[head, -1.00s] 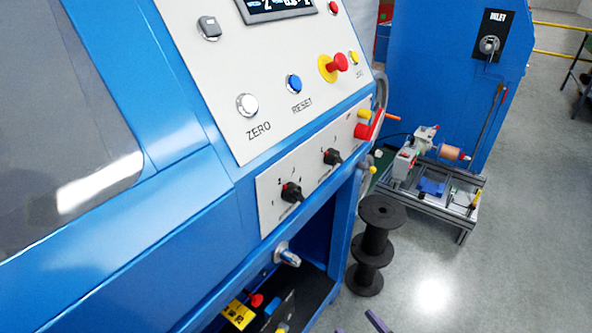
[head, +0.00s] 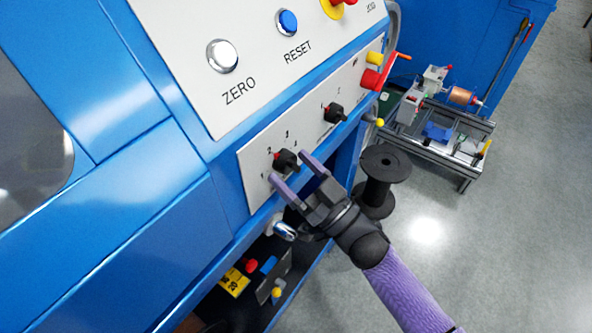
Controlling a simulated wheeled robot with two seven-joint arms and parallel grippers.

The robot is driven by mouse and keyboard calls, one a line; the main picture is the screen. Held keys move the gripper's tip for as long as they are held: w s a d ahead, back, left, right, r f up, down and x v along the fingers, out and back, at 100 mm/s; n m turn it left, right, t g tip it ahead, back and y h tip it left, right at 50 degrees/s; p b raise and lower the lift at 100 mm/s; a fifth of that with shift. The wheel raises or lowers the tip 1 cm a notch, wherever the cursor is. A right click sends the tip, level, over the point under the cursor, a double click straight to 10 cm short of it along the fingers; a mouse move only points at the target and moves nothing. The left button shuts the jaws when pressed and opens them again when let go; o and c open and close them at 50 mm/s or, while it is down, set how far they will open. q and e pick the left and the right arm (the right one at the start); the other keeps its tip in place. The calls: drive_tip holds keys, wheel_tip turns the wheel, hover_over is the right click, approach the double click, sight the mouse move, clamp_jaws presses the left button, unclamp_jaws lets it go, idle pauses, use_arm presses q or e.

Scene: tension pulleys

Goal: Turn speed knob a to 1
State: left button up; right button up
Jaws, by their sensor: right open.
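Two black rotary knobs sit on the white lower panel (head: 258,160) of the blue machine. The nearer knob (head: 286,159) has the numbers 1, 2 and 3 readable around it; the farther knob (head: 334,112) is up and to the right. I cannot read which knob is labelled a. My right gripper (head: 290,172) is open and empty, its two purple fingertips close to the nearer knob, one below left and one to its right. I cannot tell whether they touch it. My left gripper is not in view.
A silver key switch (head: 284,230) is just below my right gripper. White ZERO (head: 222,56) and blue RESET (head: 287,22) buttons are above. A black spool (head: 384,168) stands right of the machine.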

drive_tip(key=shift+c, duration=0.4)
drive_tip(key=shift+c, duration=1.2)
clamp_jaws()
drive_tip(key=shift+n, duration=0.3)
